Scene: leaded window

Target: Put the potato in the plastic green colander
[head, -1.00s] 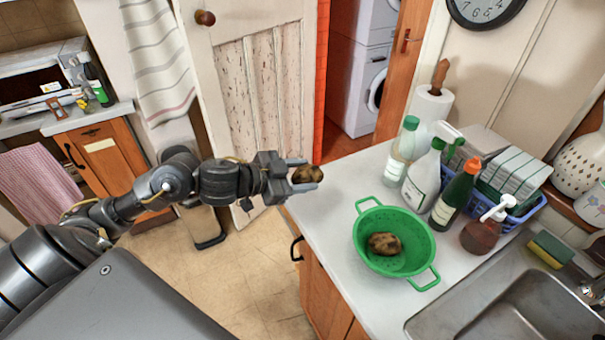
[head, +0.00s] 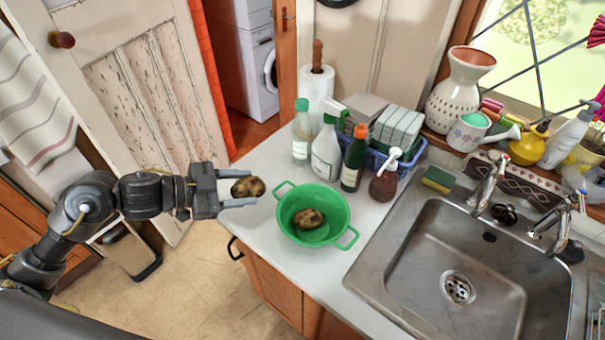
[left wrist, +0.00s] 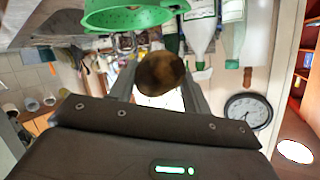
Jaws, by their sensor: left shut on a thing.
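My left gripper (head: 240,188) is shut on a brown potato (head: 248,187), held between its fingertips near the counter's left edge. This potato (left wrist: 160,73) also shows between the fingers in the left wrist view. The green plastic colander (head: 338,203) stands on the counter just right of the gripper, with a handle on each side. It also shows at the top of the left wrist view (left wrist: 130,19). A second potato (head: 308,218) lies inside the colander. The held potato is outside the colander, left of its rim. My right gripper is not in view.
Behind the colander stand a clear bottle (head: 301,135), a spray bottle (head: 327,152), a dark green bottle (head: 354,160) and a soap dispenser (head: 384,180). A blue basket (head: 405,160) is behind them. The steel sink (head: 425,235) is at right.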

